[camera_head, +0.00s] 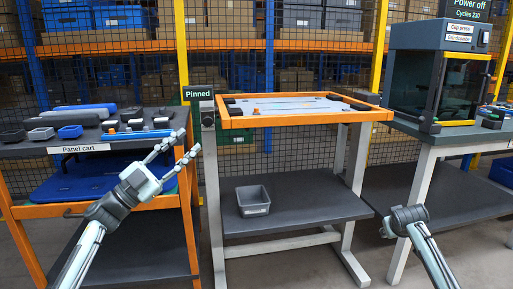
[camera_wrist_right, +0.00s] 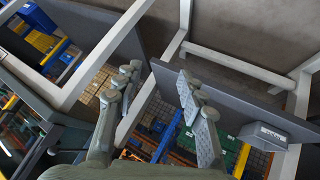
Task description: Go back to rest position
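My left gripper (camera_head: 187,142) is raised in front of the panel cart (camera_head: 32,152) in the head view. Its two fingers are apart, with nothing between them. My right gripper shows in the right wrist view (camera_wrist_right: 157,73), with its fingers spread and nothing held. In the head view my right wrist is at the lower right, in front of the grey lower shelf of the press table; its fingers are hard to make out there. Neither gripper touches anything that I can see.
The stand labelled "Pinned" has an orange-edged frame (camera_head: 236,122) on top and a grey bin (camera_head: 253,200) on its lower shelf. The clip press (camera_head: 436,75), labelled "Power off", stands on the right table. Loose parts lie on the cart. A mesh fence and racks are behind.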

